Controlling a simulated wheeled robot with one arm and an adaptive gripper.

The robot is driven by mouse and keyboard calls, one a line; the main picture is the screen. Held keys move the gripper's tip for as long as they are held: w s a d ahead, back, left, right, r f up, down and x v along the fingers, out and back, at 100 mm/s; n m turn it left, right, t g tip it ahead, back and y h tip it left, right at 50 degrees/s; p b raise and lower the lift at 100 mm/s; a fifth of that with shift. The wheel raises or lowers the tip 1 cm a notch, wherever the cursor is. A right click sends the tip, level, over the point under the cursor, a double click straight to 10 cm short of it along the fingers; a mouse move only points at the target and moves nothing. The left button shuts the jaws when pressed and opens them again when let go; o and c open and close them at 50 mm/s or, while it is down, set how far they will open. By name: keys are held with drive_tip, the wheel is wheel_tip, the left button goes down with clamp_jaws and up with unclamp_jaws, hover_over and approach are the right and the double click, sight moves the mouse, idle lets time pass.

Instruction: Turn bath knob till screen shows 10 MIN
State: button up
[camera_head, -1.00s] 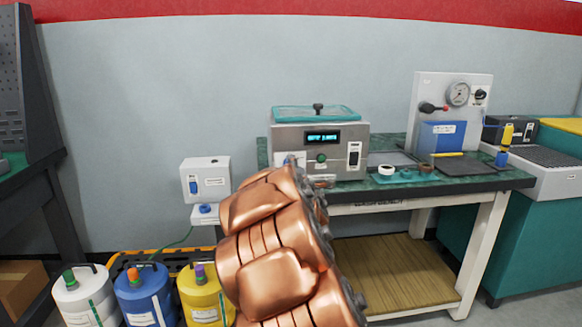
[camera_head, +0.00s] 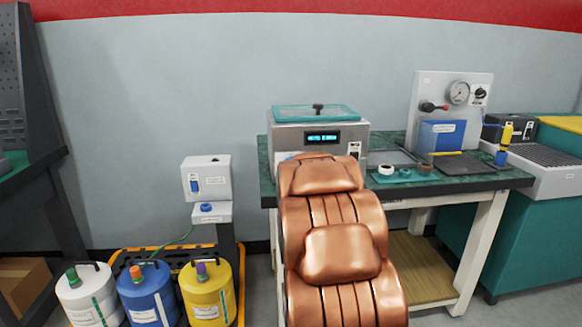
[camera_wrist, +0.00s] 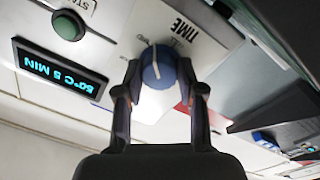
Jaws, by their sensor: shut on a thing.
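The bath (camera_head: 285,137) is a grey box with a teal lid on the bench, and its lit screen (camera_head: 323,137) faces me. In the wrist view the screen (camera_wrist: 60,67) is upside down and appears to read 50°C 5 MIN. The blue knob (camera_wrist: 157,74) with a white pointer line sits on a white panel marked TIME. My gripper (camera_wrist: 160,66) is shut on the knob, one finger on each side. In the head view my arm hides the gripper, the knob and the bath's lower front.
A green button (camera_wrist: 68,26) marked START sits near the screen. Rings lie on a teal tray (camera_head: 403,178) right of the bath, beside a gauge panel (camera_head: 452,95). A white box (camera_head: 207,178) and several drums, one yellow (camera_head: 208,295), stand left.

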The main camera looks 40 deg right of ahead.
drive_tip(key=m, duration=0.4)
drive_tip(key=shift+w+r+m, duration=0.1)
drive_tip(key=shift+r+m, duration=0.2)
drive_tip(key=shift+r, duration=0.1)
drive_tip(key=m, duration=0.4)
drive_tip(key=shift+b, duration=0.4)
drive_tip(key=shift+m, duration=0.4)
drive_tip(key=o, duration=1.1)
drive_tip(key=shift+f, duration=0.2)
drive_tip(key=shift+f, duration=0.1)
drive_tip(key=shift+v, duration=3.75)
